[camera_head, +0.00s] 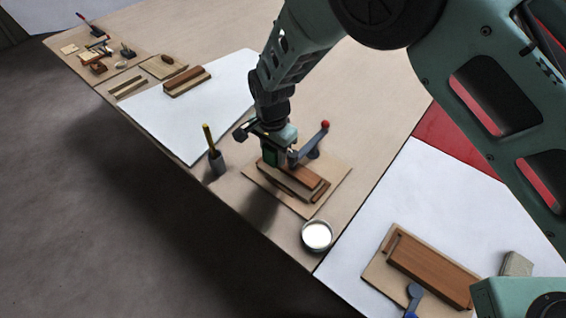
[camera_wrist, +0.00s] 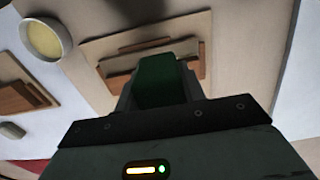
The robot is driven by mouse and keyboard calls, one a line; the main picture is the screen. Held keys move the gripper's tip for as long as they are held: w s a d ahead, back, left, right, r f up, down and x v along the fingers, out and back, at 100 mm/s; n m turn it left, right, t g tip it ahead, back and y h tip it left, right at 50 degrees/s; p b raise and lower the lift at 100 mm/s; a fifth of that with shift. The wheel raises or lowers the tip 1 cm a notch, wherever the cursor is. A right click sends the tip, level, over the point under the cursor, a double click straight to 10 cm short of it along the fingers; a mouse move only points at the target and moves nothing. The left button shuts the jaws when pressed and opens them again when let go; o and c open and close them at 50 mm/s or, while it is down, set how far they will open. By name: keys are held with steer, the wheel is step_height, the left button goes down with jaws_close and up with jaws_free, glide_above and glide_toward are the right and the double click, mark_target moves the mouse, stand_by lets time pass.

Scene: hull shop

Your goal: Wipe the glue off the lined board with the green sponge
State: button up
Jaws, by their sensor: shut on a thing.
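My gripper (camera_head: 272,150) is shut on the green sponge (camera_wrist: 158,80), which also shows as a dark green block in the head view (camera_head: 270,156). It holds the sponge over a pale board (camera_head: 264,184) that carries brown wooden strips (camera_head: 300,182). The same board (camera_wrist: 95,47) lies beyond the sponge in the wrist view. I cannot tell whether the sponge touches the wood. I cannot make out lines or glue on any board at this size.
A round tin (camera_head: 317,235) stands by the board's near corner. Another board with a brown block (camera_head: 430,268) lies lower right. White sheet (camera_head: 200,125) is partly bare.

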mark_target(278, 178)
steer(key=w+a+b, duration=0.3)
steer(key=a, duration=0.1)
step_height(278, 178, down, 7)
steer(key=b, duration=0.4)
steer(key=shift+a+r+b, duration=0.15)
steer(key=shift+r+b, duration=0.05)
steer(key=shift+b, duration=0.2)
steer(key=s+d+p, duration=0.1)
steer(key=d, duration=0.1)
steer(key=s+d+p, duration=0.1)
steer(key=d, duration=0.1)
steer(key=shift+s, duration=0.4)
steer(key=shift+s+d, duration=0.5)
steer(key=shift+d, duration=0.15)
steer(key=shift+f, duration=0.1)
steer(key=shift+f, duration=0.25)
